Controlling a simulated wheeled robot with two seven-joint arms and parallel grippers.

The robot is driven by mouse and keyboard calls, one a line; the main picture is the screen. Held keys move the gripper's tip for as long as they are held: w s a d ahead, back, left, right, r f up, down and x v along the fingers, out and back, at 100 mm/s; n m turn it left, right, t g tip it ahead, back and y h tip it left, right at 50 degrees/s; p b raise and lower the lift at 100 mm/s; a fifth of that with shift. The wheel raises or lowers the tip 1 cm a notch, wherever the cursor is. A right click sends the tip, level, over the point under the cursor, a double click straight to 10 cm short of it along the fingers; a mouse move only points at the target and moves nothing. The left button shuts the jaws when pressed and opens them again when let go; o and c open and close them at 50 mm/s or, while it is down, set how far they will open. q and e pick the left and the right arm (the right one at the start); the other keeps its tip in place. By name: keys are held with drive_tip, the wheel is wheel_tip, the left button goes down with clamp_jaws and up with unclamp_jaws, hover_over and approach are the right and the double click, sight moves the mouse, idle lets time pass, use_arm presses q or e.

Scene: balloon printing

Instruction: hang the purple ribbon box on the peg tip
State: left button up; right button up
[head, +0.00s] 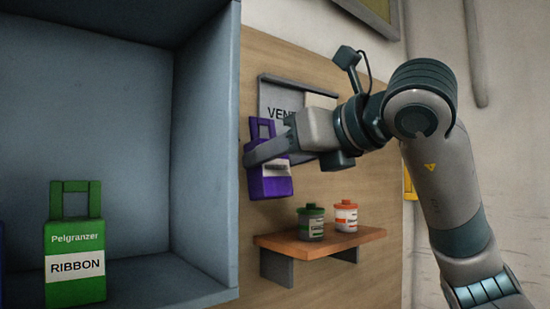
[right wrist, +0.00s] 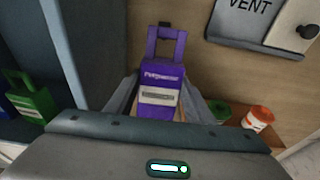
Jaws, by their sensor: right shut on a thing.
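The purple ribbon box (head: 270,187) is upright in front of the wooden panel, with its loop handle on top. My right gripper (head: 265,158) is shut on it, reaching in from the right. In the right wrist view the purple box (right wrist: 160,88) sits between the two fingers, label towards the camera. A small dark piece (right wrist: 165,24) shows at the top of its handle; it may be the peg tip. I cannot tell whether the handle is around it or only in front of it. My left gripper is not in view.
A blue-grey cabinet (head: 205,150) stands close left, holding a green ribbon box (head: 75,262). A wooden shelf (head: 325,245) below carries a green-lidded jar (head: 311,223) and an orange-lidded jar (head: 345,216). A grey VENT plate (right wrist: 245,20) is right of the box.

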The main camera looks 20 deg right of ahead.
drive_tip(key=shift+w+a, duration=0.1)
drive_tip(key=shift+w, duration=0.05)
drive_tip(key=p+x, duration=0.2)
drive_tip(key=x, duration=0.7)
drive_tip(key=shift+w+a+p, duration=0.15)
drive_tip(key=shift+w+p, duration=0.15)
drive_tip(key=shift+p, duration=0.05)
idle(1.1)
idle(0.4)
drive_tip(key=o, duration=1.2)
drive_tip(key=shift+s, duration=0.15)
